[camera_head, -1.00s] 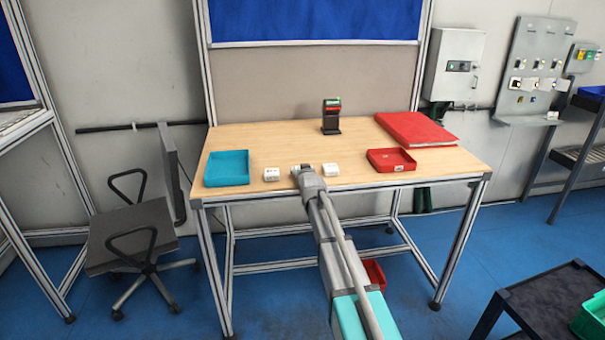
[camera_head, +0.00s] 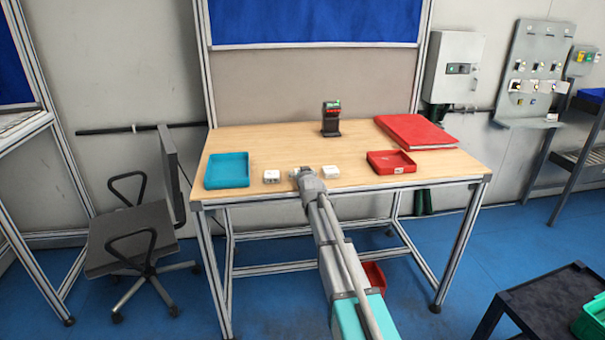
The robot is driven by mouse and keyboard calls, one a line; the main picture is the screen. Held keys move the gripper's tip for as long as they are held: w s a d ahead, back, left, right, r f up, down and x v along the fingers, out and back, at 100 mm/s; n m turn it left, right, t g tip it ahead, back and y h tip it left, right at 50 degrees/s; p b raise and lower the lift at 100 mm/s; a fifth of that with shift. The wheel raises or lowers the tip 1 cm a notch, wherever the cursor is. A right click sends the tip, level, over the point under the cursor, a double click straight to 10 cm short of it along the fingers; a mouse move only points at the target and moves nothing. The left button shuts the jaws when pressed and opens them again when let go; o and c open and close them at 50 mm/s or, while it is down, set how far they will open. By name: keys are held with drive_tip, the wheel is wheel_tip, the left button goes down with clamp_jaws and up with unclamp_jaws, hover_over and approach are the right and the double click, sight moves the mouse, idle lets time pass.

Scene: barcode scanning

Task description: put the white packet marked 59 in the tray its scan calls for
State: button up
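Two small white packets lie on the wooden table (camera_head: 290,146). One white packet (camera_head: 271,177) is left of my gripper and another white packet (camera_head: 330,172) is right of it; the number on either is too small to read. A blue tray (camera_head: 227,170) is at the table's left and a red tray (camera_head: 391,162) at the right; both look empty. A dark scanner (camera_head: 331,118) with a small lit display stands at the back. My gripper (camera_head: 299,173) is over the front edge between the packets. Its fingers are hidden by my arm.
A red folder or flat box (camera_head: 416,131) lies at the back right of the table. An office chair (camera_head: 137,232) stands to the left. A dark cart (camera_head: 548,306) is at the lower right. The table's middle is clear.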

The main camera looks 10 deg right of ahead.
drive_tip(key=shift+r, duration=0.1)
drive_tip(key=shift+s+r, duration=0.1)
drive_tip(key=shift+s, duration=0.1)
drive_tip(key=p+v, duration=0.2)
drive_tip(key=v, duration=0.9)
drive_tip(key=shift+s+p, duration=0.3)
drive_tip(key=s+f+g, duration=0.5)
drive_tip(key=s, duration=0.6)
drive_tip(key=s+f+g, duration=0.5)
drive_tip(key=s, duration=0.6)
drive_tip(key=s+f+g, duration=0.5)
drive_tip(key=s, duration=0.6)
drive_tip(key=shift+s+g, duration=0.3)
drive_tip(key=shift+s, duration=0.1)
